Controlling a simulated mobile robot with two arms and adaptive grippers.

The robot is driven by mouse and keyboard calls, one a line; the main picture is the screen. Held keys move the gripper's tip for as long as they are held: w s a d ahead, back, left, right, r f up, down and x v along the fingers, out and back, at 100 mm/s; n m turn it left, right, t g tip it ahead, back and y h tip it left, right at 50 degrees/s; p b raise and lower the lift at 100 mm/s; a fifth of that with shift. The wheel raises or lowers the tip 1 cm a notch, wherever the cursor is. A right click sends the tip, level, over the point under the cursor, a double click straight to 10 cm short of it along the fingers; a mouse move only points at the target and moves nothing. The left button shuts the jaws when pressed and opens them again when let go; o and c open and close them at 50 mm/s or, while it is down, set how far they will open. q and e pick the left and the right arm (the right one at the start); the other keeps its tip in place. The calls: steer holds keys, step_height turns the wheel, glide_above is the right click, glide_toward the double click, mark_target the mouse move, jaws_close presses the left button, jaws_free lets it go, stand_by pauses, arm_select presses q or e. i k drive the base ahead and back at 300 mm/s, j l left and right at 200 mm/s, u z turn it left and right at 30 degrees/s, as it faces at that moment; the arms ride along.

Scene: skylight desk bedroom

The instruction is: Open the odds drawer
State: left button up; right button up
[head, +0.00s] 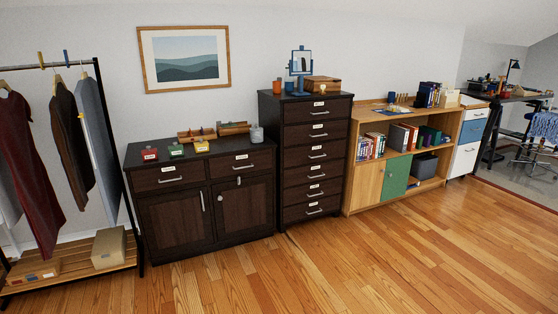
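A dark wooden sideboard (201,253) has two top drawers, a left drawer (145,182) and a right drawer (263,160), above two cupboard doors. A tall dark chest (269,150) to its right has several stacked drawers. All these drawers look shut. Each has a silver bar handle and a small white label. The label writing is too small to read, so I cannot tell which one is the odds drawer. Neither of my grippers is in view.
A clothes rack (103,150) stands at the left, with boxes on its low shelf. A bookcase (365,187) with a green door (396,177) and a white-and-blue drawer unit (464,160) stand to the right. The wooden floor (330,270) in front is clear.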

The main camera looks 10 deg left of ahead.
mark_target(232, 165)
steer(key=i+j+u, duration=0.1)
steer(key=i+u, duration=0.35)
steer(key=i, duration=1.65)
